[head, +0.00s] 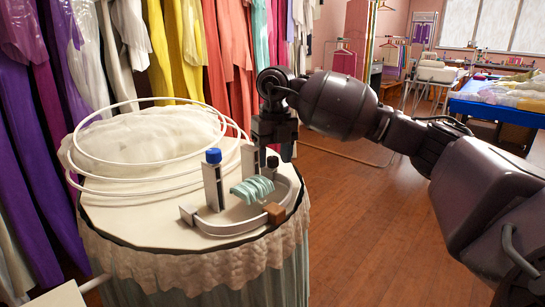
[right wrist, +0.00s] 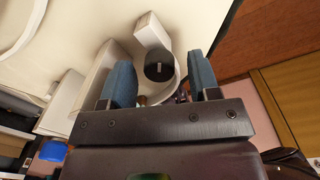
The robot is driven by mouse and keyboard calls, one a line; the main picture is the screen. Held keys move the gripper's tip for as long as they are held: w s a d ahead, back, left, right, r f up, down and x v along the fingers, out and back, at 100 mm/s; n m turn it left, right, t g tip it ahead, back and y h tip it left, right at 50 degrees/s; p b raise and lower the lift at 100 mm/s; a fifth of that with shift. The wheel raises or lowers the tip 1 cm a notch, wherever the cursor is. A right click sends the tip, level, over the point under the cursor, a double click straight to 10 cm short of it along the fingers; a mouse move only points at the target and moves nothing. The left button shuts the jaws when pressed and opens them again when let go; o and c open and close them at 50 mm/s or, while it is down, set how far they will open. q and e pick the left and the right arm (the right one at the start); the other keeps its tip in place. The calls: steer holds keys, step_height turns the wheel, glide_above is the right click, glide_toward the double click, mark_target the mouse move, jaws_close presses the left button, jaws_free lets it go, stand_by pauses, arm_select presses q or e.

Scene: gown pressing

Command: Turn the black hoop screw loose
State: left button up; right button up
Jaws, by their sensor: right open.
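The black hoop screw (head: 272,162) is a small dark round knob at the hoop fittings on the round table. In the right wrist view the black screw (right wrist: 158,66) shows round end-on, between and just beyond the two blue-grey fingertips. My right gripper (head: 273,143) points down close over this screw in the head view. The right gripper (right wrist: 160,75) is open, with a finger on either side of the knob; I cannot tell whether they touch it. A blue screw (head: 213,155) tops a white post to the left. My left gripper is not in view.
White hoops (head: 90,180) circle a pale mound of cloth on the round table (head: 130,228). A teal ribbed piece (head: 252,189) and a curved white rail with a brown block (head: 275,212) lie near its front. Hanging gowns (head: 215,60) crowd behind; wooden floor is free at right.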

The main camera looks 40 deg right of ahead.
steer(key=shift+c, duration=0.5)
steer(key=c, duration=0.8)
